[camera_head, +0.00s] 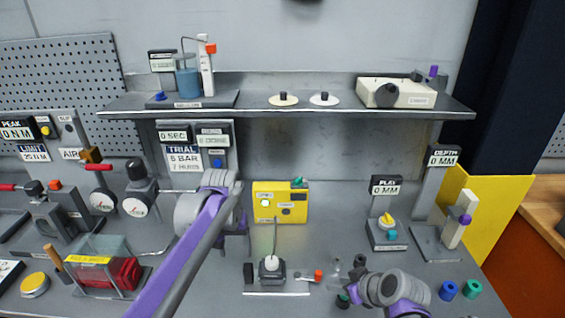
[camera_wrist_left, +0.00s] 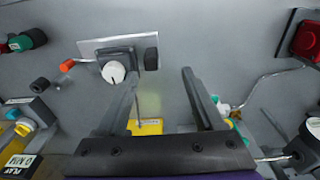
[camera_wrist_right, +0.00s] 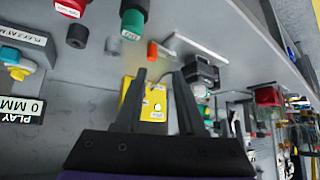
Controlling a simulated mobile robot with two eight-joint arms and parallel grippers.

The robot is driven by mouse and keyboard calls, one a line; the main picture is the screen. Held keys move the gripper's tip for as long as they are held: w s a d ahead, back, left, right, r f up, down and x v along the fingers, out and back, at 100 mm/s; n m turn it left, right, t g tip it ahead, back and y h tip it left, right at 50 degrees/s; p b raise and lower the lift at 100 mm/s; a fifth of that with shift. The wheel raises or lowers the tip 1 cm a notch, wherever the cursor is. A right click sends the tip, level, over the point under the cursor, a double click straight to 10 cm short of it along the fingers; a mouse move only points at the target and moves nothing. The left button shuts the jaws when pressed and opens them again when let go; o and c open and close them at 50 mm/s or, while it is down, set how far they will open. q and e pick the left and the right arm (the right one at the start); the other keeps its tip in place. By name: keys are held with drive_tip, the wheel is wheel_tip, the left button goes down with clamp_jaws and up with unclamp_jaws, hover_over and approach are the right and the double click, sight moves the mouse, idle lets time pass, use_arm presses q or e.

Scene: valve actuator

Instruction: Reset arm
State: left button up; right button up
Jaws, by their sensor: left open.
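My left arm reaches in from the lower left of the head view, its wrist in front of the bench's middle. In the left wrist view my left gripper (camera_wrist_left: 160,73) is open, with nothing between its fingers. My right arm's wrist (camera_head: 390,287) is low at the right of the head view. In the right wrist view my right gripper (camera_wrist_right: 159,74) is open and empty. A small actuator with a white knob (camera_head: 271,264) stands on a plate at the bench's middle; it also shows beyond the left fingers (camera_wrist_left: 113,72). A yellow box (camera_head: 280,202) stands behind it.
A shelf (camera_head: 300,111) crosses the back, bearing several instruments. A clear case with a red part (camera_head: 118,271) stands at left. PLAY (camera_head: 387,233) and DEPTH (camera_head: 455,219) stations are at right. Blue (camera_head: 448,291) and green (camera_head: 472,289) cylinders are front right.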

use_arm(q)
drive_tip(key=s+a+f+t, duration=0.2)
drive_tip(key=s+f, duration=0.1)
drive_tip(key=s, duration=0.8)
drive_tip(key=s+a+f+t, duration=0.2)
drive_tip(key=s+a+t, duration=0.1)
drive_tip(key=s, duration=0.8)
drive_tip(key=shift+f+t, duration=0.3)
drive_tip(key=shift+f, duration=0.1)
use_arm(e)
drive_tip(key=s+d+m+h, duration=0.3)
drive_tip(key=s+m+h, duration=0.1)
drive_tip(key=s, duration=1.1)
drive_tip(key=shift+s+d+f+m+g, duration=0.2)
drive_tip(key=shift+m+g, duration=0.2)
drive_tip(key=shift+m, duration=0.4)
use_arm(q)
drive_tip(key=shift+a, duration=0.1)
